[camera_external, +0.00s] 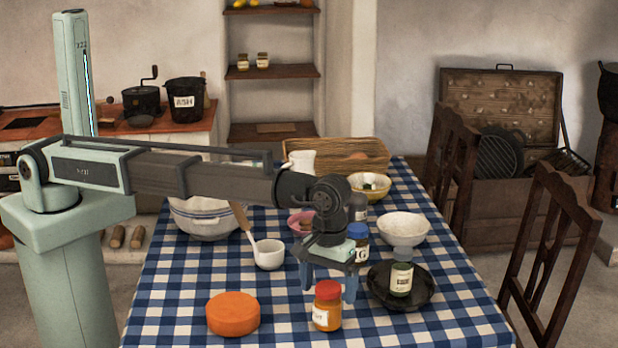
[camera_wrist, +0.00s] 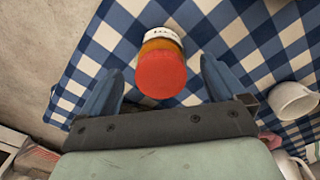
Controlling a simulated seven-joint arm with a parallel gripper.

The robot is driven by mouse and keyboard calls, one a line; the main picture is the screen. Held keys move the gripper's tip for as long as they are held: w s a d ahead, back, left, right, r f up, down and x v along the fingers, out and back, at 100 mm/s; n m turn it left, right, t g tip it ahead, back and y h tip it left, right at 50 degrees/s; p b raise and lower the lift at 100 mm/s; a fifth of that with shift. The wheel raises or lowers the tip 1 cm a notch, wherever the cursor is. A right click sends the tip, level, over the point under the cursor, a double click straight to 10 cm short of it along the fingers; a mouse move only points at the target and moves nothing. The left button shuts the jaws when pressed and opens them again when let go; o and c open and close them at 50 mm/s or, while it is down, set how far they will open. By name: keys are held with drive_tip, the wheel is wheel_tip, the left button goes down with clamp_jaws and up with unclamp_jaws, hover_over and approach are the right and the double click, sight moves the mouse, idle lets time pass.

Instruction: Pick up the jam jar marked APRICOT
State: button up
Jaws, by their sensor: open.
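A jar with a red lid and orange contents (camera_external: 326,308) stands upright on the blue checked tablecloth near the table's front edge. Its white label is only partly visible and I cannot read it in full. The same red-lidded jar shows in the wrist view (camera_wrist: 162,70), ahead of and between the fingers. My gripper (camera_external: 330,290) is open and empty, pointing down, with its blue fingers just behind or around the jar's upper part; contact is not visible. My gripper also shows in the wrist view (camera_wrist: 160,85). A blue-lidded jar (camera_external: 358,248) stands behind my gripper, partly hidden.
A dark pan (camera_external: 380,297) holding a labelled jar (camera_external: 401,278) is close on the right. An orange round block (camera_external: 233,314) lies to the left.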

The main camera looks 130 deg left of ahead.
drive_tip(key=shift+f, duration=1.8)
drive_tip(key=c, duration=1.5)
